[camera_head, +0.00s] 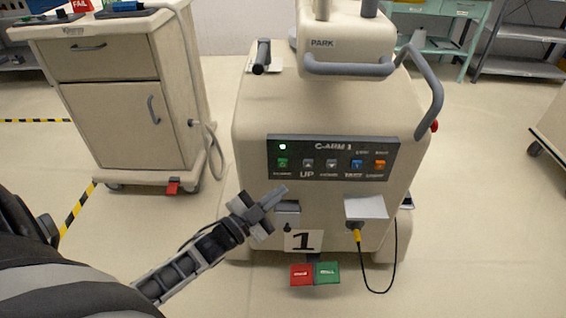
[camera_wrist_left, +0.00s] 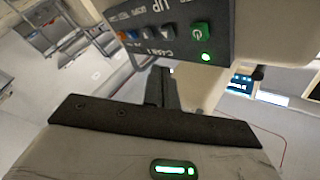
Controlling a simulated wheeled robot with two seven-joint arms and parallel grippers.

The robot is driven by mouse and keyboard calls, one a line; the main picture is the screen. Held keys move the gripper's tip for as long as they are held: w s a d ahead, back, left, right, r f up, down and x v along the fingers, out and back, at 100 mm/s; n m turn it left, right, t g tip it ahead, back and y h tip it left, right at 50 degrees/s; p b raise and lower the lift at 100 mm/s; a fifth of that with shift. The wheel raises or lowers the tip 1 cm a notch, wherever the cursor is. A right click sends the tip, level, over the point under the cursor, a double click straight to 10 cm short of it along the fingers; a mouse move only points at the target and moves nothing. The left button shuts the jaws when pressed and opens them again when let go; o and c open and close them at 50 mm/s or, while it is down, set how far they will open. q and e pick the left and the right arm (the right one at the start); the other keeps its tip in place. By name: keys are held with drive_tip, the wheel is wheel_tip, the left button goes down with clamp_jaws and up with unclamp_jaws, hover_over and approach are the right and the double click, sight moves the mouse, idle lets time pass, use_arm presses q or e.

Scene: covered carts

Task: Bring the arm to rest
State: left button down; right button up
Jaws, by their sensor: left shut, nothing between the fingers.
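My left gripper (camera_head: 277,196) is shut and empty. It comes in from the lower left and sits in front of the beige C-arm unit (camera_head: 290,110), just below its dark control panel (camera_head: 333,158). The panel has a lit green lamp and a row of green, grey, blue and orange buttons. In the left wrist view the shut fingers (camera_wrist_left: 160,85) point towards the panel (camera_wrist_left: 178,35), which looks upside down there with its green lamp lit. I cannot tell the exact gap between fingertips and unit. My right gripper is not in view.
Red (camera_head: 301,274) and green (camera_head: 327,272) pedals lie at the unit's foot, with a black cable (camera_head: 395,262) looping at its right. A beige cabinet cart (camera_head: 110,100) stands at the left. Shelves stand at the back right. The floor between the carts is clear.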

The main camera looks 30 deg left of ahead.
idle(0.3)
